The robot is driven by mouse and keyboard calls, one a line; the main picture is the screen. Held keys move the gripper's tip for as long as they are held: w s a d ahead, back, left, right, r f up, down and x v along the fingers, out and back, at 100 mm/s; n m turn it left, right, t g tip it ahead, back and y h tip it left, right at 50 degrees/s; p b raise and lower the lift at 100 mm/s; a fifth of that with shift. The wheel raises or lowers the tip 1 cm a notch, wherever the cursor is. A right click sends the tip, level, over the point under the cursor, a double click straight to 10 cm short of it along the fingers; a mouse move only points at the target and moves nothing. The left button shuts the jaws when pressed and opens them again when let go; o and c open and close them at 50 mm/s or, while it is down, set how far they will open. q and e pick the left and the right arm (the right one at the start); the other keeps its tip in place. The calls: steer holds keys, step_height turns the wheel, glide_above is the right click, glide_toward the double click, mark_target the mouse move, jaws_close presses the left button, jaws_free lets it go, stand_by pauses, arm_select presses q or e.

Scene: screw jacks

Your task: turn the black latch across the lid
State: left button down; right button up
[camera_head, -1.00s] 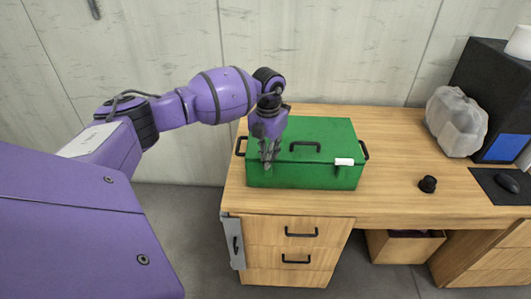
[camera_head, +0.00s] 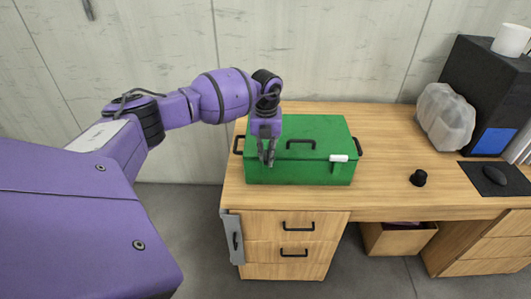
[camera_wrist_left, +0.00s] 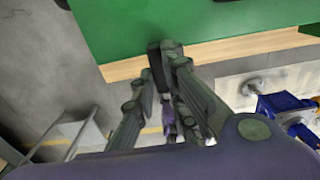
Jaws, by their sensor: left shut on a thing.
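The green box (camera_head: 320,172) stands on the wooden desk with its lid down. The lid has a black handle (camera_head: 301,142) on top. A white latch (camera_head: 339,158) sits at the front right edge of the lid. My left gripper (camera_head: 268,161) points down at the box's front left edge and hides the place there. In the left wrist view the fingers are shut on a small black piece, the black latch (camera_wrist_left: 156,66), at the edge of the green box (camera_wrist_left: 190,20). My right gripper is in neither view.
A black knob (camera_head: 418,178) stands on the desk (camera_head: 385,190) right of the box. Further right are a crumpled grey bag (camera_head: 446,117), a black case (camera_head: 485,85) and a mouse (camera_head: 494,174) on a dark mat.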

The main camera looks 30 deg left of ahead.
mark_target(266, 156)
arm_select(q)
steer(key=c, duration=1.8)
jaws_free()
steer(key=shift+o, duration=0.2)
step_height(266, 156, up, 12)
